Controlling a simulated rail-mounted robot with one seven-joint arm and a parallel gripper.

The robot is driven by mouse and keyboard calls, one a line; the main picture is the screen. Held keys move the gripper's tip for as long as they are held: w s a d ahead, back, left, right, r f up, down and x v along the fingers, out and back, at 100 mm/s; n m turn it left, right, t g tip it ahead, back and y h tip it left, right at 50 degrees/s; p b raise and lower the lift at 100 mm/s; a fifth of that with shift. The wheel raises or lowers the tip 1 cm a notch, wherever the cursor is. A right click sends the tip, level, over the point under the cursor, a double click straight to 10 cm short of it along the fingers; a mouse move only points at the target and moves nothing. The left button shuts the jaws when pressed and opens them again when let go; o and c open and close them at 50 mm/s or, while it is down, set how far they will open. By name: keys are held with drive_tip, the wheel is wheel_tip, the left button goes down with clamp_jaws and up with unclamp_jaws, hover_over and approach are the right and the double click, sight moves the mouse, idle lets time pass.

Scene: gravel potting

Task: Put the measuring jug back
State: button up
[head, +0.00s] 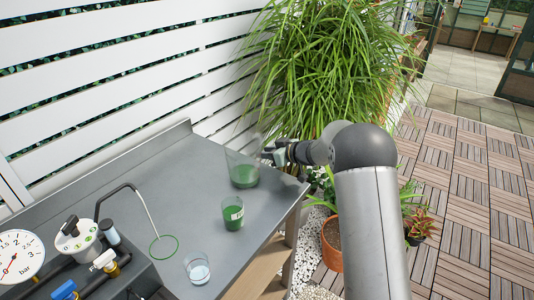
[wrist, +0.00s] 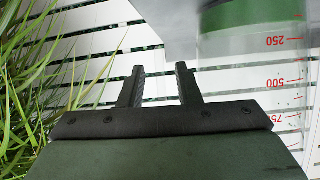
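The measuring jug (head: 242,171) is clear, with green contents in its lower part, and stands upright near the back right of the grey bench. My gripper (head: 268,154) is just to its right in the head view. In the wrist view my gripper (wrist: 159,75) has its two fingers apart with nothing visible between them. The jug (wrist: 255,75) appears upside down there, to the right of the fingers, with red marks for 250 and 500. I cannot tell whether a finger touches the jug.
A small green-filled cup (head: 232,214) with a white label and a clear beaker (head: 198,268) stand nearer the front. A green ring (head: 163,247) lies on the grey bench (head: 130,170). A gauge (head: 18,257) and valves are at left. A bushy plant (head: 318,70) rises behind my gripper.

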drive_tip(key=s+d+r+m+t+h, duration=0.25)
drive_tip(key=s+d+r, duration=0.2)
drive_tip(key=d, duration=0.35)
drive_tip(key=s+d+r+m+t+h, duration=0.2)
drive_tip(key=s+d+r+h, duration=0.2)
drive_tip(key=d+r, duration=0.3)
drive_tip(key=s+d+f+m+g+h, duration=0.1)
drive_tip(key=s+d+m+h, duration=0.15)
drive_tip(key=s, duration=0.25)
drive_tip(key=s+d+f+m+g+h, duration=0.1)
drive_tip(key=s+d+m+g+h, duration=0.1)
drive_tip(key=s+d+h, duration=0.3)
drive_tip(key=s+a+f+g+y, duration=0.1)
drive_tip(key=s+a+f+g, duration=0.1)
drive_tip(key=s, duration=1.2)
drive_tip(key=s+a+f+m+g+y, duration=0.1)
drive_tip(key=s+g, duration=0.6)
drive_tip(key=s, duration=0.8)
wheel_tip(320, 180, down, 4)
drive_tip(key=shift+s+a+r+y, duration=0.25)
drive_tip(key=shift+a+y, duration=0.25)
drive_tip(key=shift+a, duration=0.7)
